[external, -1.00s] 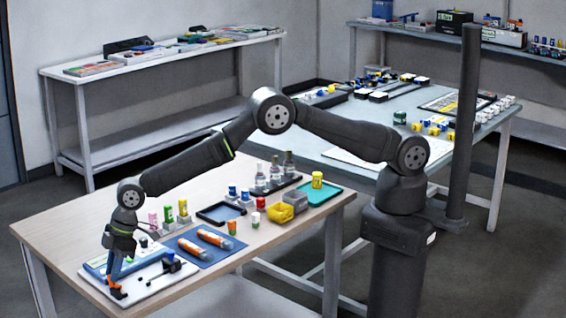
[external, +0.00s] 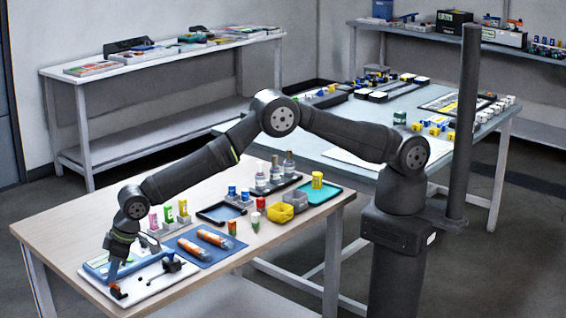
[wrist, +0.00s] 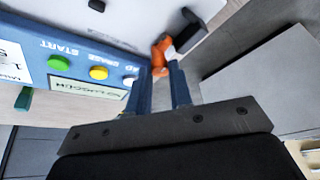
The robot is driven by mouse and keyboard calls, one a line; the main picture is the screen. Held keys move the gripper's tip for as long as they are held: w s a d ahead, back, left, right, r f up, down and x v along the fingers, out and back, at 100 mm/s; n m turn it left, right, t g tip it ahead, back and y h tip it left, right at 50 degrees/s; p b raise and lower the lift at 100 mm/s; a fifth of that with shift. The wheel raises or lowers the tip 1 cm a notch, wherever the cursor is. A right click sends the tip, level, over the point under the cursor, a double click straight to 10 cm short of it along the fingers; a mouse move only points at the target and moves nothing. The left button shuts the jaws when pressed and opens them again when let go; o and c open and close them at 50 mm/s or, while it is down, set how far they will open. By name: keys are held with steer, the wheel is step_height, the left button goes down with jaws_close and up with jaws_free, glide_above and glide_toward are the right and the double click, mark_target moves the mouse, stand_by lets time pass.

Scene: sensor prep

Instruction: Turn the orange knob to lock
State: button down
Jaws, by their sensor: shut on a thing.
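The orange knob (wrist: 160,52) sits at the edge of a blue and white device with a labelled panel (wrist: 62,66). It has a dark lever-like part (wrist: 187,30) beside it. My gripper (wrist: 160,72) has its two blue fingers shut on the knob, one on either side of its near end. In the external view my gripper (external: 114,278) reaches down to the front left corner of the device (external: 98,266). The knob is small and mostly hidden by my fingers there.
The panel has a green button (wrist: 58,63) and a yellow button (wrist: 98,72). Racks with small bottles and trays stand further back. The table's front left edge is close to my gripper.

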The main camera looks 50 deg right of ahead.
stand_by(0.5)
steer(key=c, duration=1.3)
jaws_free()
steer(key=v, duration=1.7)
steer(key=shift+r, duration=0.15)
steer(key=shift+s+d, duration=0.1)
steer(key=shift+s, duration=0.05)
steer(key=x, duration=1.7)
